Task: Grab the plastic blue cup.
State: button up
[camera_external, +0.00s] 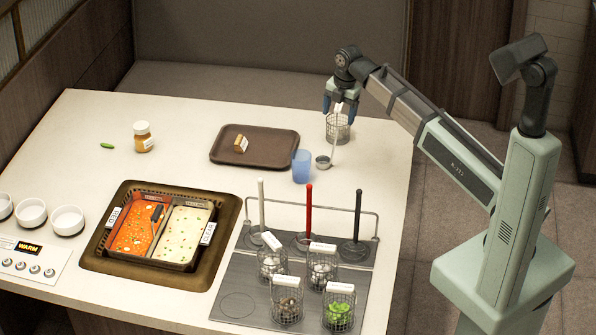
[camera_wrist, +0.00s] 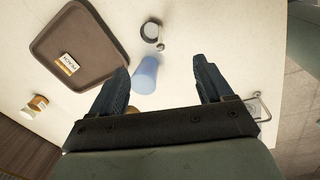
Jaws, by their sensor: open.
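The plastic blue cup (camera_external: 302,166) stands on the white table, just right of the brown tray's near right corner. It also shows in the wrist view (camera_wrist: 147,74), between my fingers in the picture and closer to the left one. My gripper (camera_external: 339,107) is open and empty. The cup looks apart from both fingers. In the wrist view my gripper (camera_wrist: 160,64) shows both fingers spread.
The brown tray (camera_external: 222,152) holds a small labelled block (camera_external: 240,144). Upright-handled tools and several wire baskets (camera_external: 340,308) stand in front. A jar (camera_external: 143,137) is at the left.

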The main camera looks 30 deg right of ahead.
jog(key=n, duration=0.1)
send_near(301, 166)
jog(key=w+d+r, duration=0.2)
jog(key=w+a+m+g, duration=0.1)
jog(key=w+m, duration=0.1)
jog(key=m, duration=1.7)
jog(key=shift+s+d+f+m+h, duration=0.1)
jog(key=shift+f+m+h, duration=0.05)
jog(key=shift+f+m, duration=3.65)
jog(key=shift+s+f+m+h, duration=0.15)
jog(key=shift+f+m, duration=3.2)
jog(key=shift+m, duration=0.85)
